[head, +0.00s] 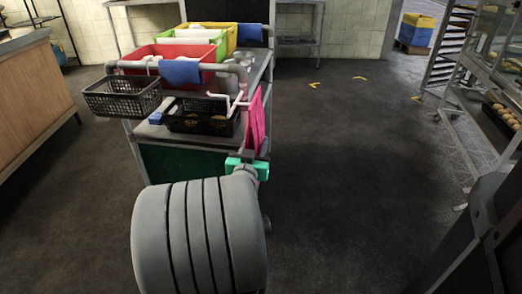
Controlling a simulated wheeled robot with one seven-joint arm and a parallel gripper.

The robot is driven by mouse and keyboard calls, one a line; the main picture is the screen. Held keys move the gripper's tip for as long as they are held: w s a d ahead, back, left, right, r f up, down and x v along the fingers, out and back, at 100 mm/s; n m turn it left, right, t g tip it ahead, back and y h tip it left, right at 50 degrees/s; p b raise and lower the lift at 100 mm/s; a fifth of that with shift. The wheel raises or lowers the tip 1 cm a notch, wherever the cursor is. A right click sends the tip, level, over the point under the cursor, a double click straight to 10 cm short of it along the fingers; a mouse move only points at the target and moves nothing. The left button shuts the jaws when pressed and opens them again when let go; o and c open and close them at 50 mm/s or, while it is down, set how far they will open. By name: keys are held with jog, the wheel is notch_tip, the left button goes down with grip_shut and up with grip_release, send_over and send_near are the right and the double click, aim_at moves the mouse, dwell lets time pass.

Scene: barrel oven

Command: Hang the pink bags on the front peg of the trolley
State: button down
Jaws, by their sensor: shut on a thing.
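The pink bags (257,122) hang flat and upright at the right front corner of the trolley (160,136). My gripper (248,156), with teal and dark parts, is at their lower end and shut on them; the fingertips are small and partly hidden. A pale bent peg (238,99) sticks out from the trolley's right front, just left of the bags' upper part. I cannot tell whether the bags touch the peg or are around it.
The trolley carries red (176,62), green and yellow crates, a black wire basket (122,97) at its front left and a black crate (202,117) below. A wooden counter (36,90) stands left, a metal rack (474,110) right. The floor between trolley and rack is clear.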

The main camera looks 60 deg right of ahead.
jog(key=shift+w+a+f+b, duration=0.15)
jog(key=shift+w+f+b, duration=0.1)
jog(key=shift+w+b, duration=0.45)
jog(key=shift+w+a+f+b, duration=0.15)
jog(key=shift+w+f+b, duration=0.2)
jog(key=shift+b, duration=0.55)
jog(key=shift+r, duration=0.1)
jog(key=c, duration=0.8)
grip_release()
jog(key=shift+o, duration=0.2)
